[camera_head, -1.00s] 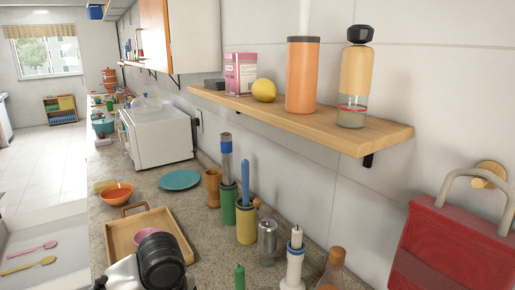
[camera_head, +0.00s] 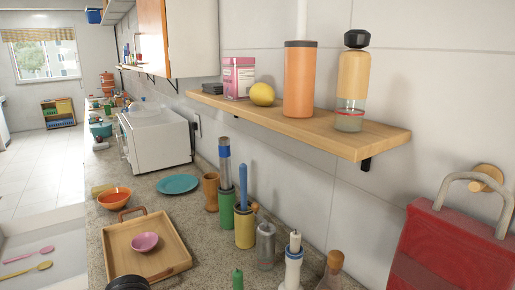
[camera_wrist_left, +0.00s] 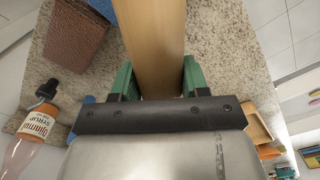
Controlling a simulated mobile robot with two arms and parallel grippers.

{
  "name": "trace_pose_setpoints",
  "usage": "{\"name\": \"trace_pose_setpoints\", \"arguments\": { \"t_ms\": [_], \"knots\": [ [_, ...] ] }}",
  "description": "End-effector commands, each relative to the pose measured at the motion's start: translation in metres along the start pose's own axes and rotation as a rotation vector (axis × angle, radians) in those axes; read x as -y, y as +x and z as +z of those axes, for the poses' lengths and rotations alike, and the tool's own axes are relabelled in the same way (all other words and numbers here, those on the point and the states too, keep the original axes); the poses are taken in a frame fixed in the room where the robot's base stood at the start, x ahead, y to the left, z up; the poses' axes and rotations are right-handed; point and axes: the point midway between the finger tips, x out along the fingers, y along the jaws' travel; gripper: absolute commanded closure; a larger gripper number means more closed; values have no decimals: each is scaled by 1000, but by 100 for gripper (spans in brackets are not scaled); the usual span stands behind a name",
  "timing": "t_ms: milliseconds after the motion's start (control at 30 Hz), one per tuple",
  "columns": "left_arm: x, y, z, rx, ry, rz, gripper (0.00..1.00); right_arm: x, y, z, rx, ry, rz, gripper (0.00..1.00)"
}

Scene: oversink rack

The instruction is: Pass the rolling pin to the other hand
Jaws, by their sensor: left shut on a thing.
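The rolling pin (camera_wrist_left: 154,40) shows in the left wrist view as a smooth light-wood cylinder running up from between the fingers. My left gripper (camera_wrist_left: 158,78) is shut on it, with a green finger pad on each side. The pin's far end runs out of the top of the picture, and its near end is hidden by the gripper body. In the head view only a dark rounded part of my arm shows at the bottom edge; the pin is not visible there. My right gripper is in neither current view.
A wooden tray (camera_head: 119,243) with a pink bowl (camera_head: 144,242) lies on the counter. Several bottles and utensil holders stand right of it, below a wooden shelf (camera_head: 320,131). A brown block (camera_wrist_left: 75,42) and a syrup bottle (camera_wrist_left: 33,140) show in the wrist view.

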Motion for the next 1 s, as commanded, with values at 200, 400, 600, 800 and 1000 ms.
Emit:
{"name": "trace_pose_setpoints", "arguments": {
  "t_ms": [200,400,600,800,1000],
  "knots": [
    [1,0,3,-1,-79,0,86,2,0,0,0,1,-3,63],
    [-4,-3,1,-2,-57,2,86,2,0,0,0,1,-3,63],
    [-37,-24,-6,-7,96,5,86,3,0,0,0,1,-3,63],
    [-82,-54,-16,-9,317,-1,86,2,0,0,0,1,-3,63],
    [-126,-81,-24,-5,531,-1,86,2,0,0,0,0,-3,63]
  ]
}}
